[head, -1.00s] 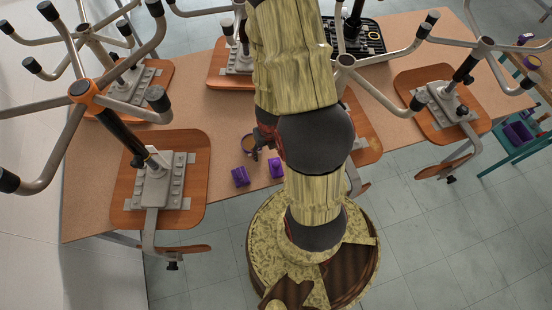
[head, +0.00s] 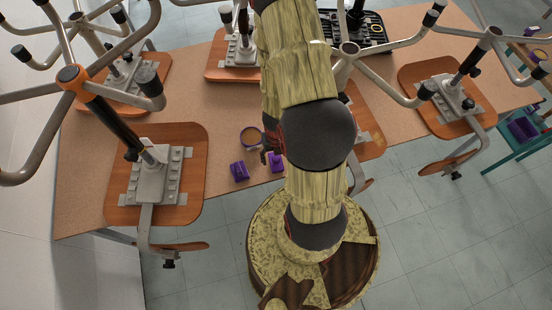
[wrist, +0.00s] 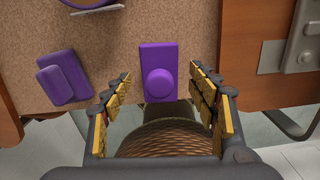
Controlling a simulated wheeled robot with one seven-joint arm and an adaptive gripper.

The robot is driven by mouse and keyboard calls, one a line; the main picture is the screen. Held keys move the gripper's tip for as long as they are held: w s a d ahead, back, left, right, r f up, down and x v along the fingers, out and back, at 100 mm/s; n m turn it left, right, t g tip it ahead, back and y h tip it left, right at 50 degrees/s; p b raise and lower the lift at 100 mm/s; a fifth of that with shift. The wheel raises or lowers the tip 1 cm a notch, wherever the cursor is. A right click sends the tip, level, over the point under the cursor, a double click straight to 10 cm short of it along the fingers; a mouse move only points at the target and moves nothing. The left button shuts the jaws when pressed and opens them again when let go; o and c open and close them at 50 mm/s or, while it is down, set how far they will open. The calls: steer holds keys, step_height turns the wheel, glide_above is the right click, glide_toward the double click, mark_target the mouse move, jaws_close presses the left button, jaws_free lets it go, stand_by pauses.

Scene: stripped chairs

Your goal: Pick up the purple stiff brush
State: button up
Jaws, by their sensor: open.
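Two purple block-like things lie near the table's front edge; either could be the brush, and no bristles show. One, a flat rectangle with a round knob, is the right purple piece (head: 277,162), and it also shows in the wrist view (wrist: 158,58). The other, the left purple piece (head: 239,171), has a smaller raised block on top in the wrist view (wrist: 62,82). My gripper (wrist: 160,82) is open, its fingers to either side of the near end of the knobbed piece. I cannot tell the height gap. In the head view my gripper (head: 270,150) is partly hidden by my arm.
A round purple-rimmed bowl (head: 251,136) stands just behind the pieces. Upturned chairs rest on the brown table (head: 225,115), one seat (head: 190,205) to the left and another (head: 368,140) to the right. A teal stand (head: 515,143) with purple things is at far right.

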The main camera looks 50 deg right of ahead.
steer(key=shift+f, duration=0.15)
steer(key=shift+c, duration=0.9)
steer(key=c, duration=1.1)
